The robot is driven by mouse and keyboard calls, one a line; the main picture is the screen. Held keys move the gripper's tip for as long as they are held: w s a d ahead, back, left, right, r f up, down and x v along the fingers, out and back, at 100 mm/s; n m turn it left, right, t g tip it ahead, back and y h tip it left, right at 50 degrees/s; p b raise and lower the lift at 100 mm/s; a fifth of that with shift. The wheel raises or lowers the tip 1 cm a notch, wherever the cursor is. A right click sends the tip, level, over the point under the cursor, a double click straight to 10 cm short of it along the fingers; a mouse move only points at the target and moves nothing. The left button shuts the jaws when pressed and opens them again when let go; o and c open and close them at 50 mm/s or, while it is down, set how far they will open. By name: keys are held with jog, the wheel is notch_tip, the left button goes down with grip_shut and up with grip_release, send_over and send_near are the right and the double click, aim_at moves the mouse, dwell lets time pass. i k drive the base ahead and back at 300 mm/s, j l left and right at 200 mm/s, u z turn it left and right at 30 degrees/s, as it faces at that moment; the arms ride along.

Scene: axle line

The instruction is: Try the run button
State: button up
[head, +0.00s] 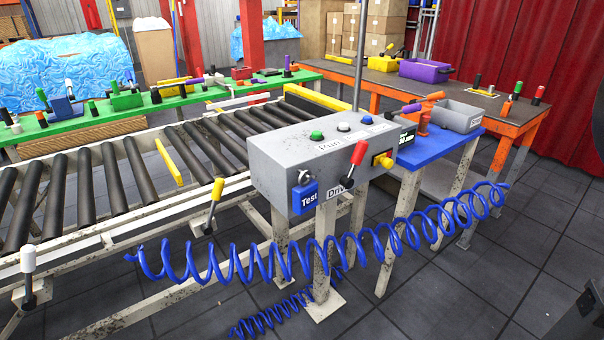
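A grey control box (275,165) stands on pale legs at the end of the roller conveyor. On its sloped top is a green button (316,135), with a label reading "Run" just below it. A white button (343,127) and another round button (367,119) sit further right on the same top. The front face carries a blue padlock-like tag (305,197) marked "Test", a red-handled lever (355,160) by a "Drive" label, and a yellow knob (382,160). My gripper is not in view.
A coiled blue hose (330,258) hangs across the front of the box. Lever handles (215,195) stick up along the conveyor (110,185). A blue side table (440,147) with a grey bin (459,117) adjoins the box at right.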

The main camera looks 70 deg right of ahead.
aim_at(316, 134)
jog(key=z, duration=1.3)
